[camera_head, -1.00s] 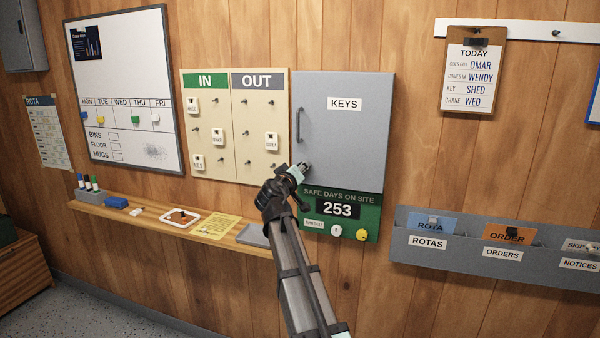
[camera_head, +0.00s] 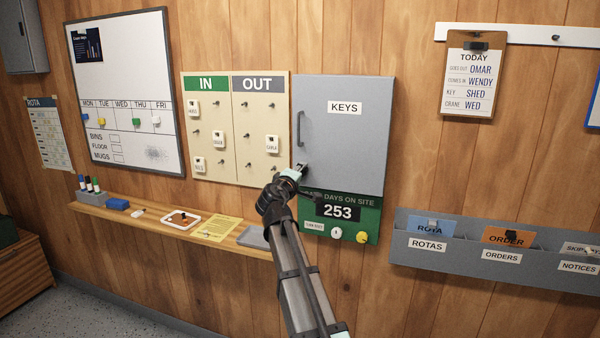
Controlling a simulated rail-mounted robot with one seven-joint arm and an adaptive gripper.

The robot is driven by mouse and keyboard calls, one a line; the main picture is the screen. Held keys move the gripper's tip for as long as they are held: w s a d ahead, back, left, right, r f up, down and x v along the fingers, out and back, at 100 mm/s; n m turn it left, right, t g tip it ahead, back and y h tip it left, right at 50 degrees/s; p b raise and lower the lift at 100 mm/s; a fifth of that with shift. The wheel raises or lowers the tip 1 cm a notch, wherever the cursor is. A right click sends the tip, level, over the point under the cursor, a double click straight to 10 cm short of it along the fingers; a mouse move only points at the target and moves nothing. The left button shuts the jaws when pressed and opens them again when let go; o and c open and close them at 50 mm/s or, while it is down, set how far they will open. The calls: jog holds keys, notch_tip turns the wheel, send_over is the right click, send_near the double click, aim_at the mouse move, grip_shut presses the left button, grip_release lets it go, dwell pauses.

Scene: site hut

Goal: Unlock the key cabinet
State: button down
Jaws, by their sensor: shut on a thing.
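The grey key cabinet (camera_head: 345,130) hangs on the wood wall, labelled KEYS, with a dark handle (camera_head: 299,127) on its left side. Its door looks shut. My gripper (camera_head: 301,169) is at the cabinet's lower left corner, below the handle. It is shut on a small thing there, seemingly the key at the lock. The key and lock are too small and too covered by the gripper to make out, so I cannot tell how the key is turned.
Just below is the green safe-days board (camera_head: 368,216) with a white and a yellow knob; my wrist covers its upper left part. The IN/OUT board (camera_head: 236,163) is close on the left. A wooden shelf (camera_head: 140,222) runs lower left, and a grey document rack (camera_head: 455,262) is at right.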

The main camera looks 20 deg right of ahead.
dwell(0.4)
jog(key=c, duration=0.8)
grip_release()
jog(key=v, duration=1.2)
